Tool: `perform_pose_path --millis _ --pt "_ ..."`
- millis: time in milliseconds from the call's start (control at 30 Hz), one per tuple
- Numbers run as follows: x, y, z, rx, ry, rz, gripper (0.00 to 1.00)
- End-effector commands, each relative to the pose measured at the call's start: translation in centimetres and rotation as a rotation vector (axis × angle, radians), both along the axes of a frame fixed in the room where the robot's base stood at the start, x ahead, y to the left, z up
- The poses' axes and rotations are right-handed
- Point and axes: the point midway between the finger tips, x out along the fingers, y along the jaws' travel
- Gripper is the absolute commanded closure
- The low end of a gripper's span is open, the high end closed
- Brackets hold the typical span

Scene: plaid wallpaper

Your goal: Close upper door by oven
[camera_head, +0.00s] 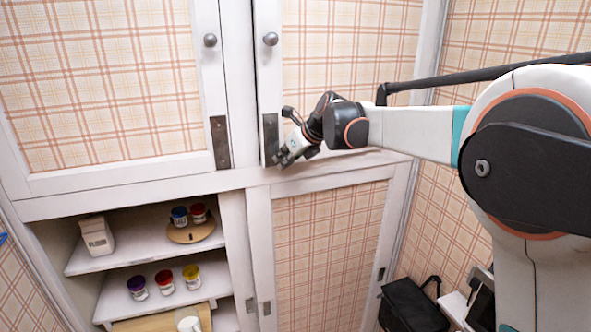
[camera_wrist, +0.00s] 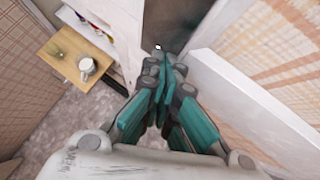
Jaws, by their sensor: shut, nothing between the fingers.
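The upper right door (camera_head: 345,70), plaid with a white frame and a round knob (camera_head: 270,39), looks flush or nearly flush with the cabinet front; I cannot tell if a small gap remains. The upper left door (camera_head: 105,85) also looks shut. My gripper (camera_head: 284,156) is shut and empty at the upper right door's lower left corner, by a dark metal plate (camera_head: 270,135). In the wrist view my gripper's teal fingers (camera_wrist: 170,68) are together near a dark plate (camera_wrist: 185,25) and a white frame edge (camera_wrist: 225,85). Contact is unclear. No oven shows.
Below, an open cupboard has white shelves (camera_head: 140,243) with jars and a carton (camera_head: 96,236). A plaid lower door (camera_head: 330,250) is beside it. A black bag (camera_head: 412,305) stands at lower right. The wrist view shows a wooden board (camera_wrist: 70,65) with a mug (camera_wrist: 87,66).

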Motion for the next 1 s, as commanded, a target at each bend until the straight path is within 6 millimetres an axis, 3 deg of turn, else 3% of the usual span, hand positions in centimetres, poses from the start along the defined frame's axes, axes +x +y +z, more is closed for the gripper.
perform_pose_path --millis 200,400,1000 --pt "2.5 1.3 0.0 -0.001 -0.001 0.001 1.0" --pt "3.5 1.7 0.1 0.001 -0.002 0.0 1.0" --pt "3.6 1.7 0.3 0.006 -0.004 0.0 1.0"
